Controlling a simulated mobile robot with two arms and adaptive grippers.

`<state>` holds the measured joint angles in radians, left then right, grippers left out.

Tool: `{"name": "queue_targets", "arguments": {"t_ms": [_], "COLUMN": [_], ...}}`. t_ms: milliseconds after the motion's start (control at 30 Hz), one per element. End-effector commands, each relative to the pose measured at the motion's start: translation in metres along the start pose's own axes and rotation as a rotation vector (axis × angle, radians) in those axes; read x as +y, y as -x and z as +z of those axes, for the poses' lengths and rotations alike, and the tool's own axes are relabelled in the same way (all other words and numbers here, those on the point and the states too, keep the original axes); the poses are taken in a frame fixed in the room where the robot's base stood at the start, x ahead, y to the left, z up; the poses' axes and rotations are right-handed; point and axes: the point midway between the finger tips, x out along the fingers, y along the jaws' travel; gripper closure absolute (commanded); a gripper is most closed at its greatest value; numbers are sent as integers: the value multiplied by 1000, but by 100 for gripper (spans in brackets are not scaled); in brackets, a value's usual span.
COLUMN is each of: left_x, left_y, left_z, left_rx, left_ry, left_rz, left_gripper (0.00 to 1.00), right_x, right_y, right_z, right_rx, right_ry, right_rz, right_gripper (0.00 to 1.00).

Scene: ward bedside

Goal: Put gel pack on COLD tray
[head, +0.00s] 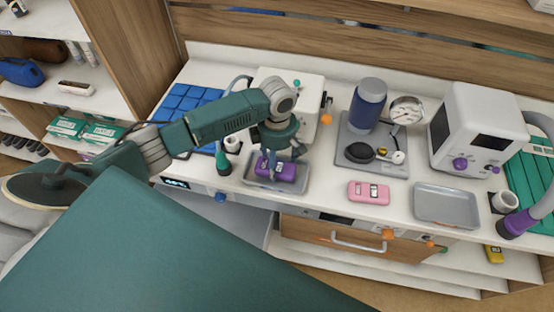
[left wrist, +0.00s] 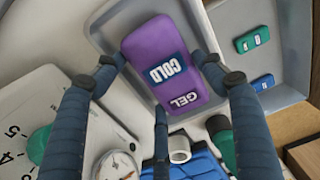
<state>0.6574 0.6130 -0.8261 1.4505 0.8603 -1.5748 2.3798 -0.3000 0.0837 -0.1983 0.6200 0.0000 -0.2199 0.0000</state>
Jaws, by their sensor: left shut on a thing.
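The purple gel pack (head: 283,171) is between the fingers of my left gripper (head: 280,150), over or in the left grey tray (head: 252,183). In the left wrist view the pack (left wrist: 178,45) reads "COLD GEL", and my left gripper (left wrist: 165,85) has fingers on both sides of it. The tray's wall (left wrist: 100,38) shows around the pack. I cannot tell whether the pack touches the tray floor. No label is readable on this tray or on the empty right grey tray (head: 446,203). My right gripper is not in view.
A pink pack (head: 369,192) lies between the trays. Behind are a white machine (head: 305,98), a dark blue cylinder with a gauge (head: 368,105) and a white monitor (head: 475,125). A blue pad (head: 185,103) lies at the left. A purple-ended hose (head: 515,224) is at the right.

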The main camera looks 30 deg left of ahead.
Motion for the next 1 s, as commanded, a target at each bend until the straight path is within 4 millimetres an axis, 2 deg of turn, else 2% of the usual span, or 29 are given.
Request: {"name": "queue_targets", "arguments": {"t_ms": [33,100,133,400,533,667,1000], "left_x": [0,0,0,0,2,2,2], "left_y": [0,0,1,1,9,27,101], "left_z": [0,0,0,0,0,1,1], "left_rx": [0,0,0,0,-1,-4,-4], "left_ry": [0,0,0,0,0,-1,-1], "left_rz": [1,1,1,1,5,6,5], "left_gripper": [27,13,12,12,12,12,12], "right_x": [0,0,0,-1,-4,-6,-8], "right_y": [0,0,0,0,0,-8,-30], "right_z": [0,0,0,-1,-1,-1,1], "right_rx": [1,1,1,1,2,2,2], "right_ry": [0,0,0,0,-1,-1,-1], "right_rz": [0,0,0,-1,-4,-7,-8], "right_gripper": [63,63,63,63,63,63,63]}}
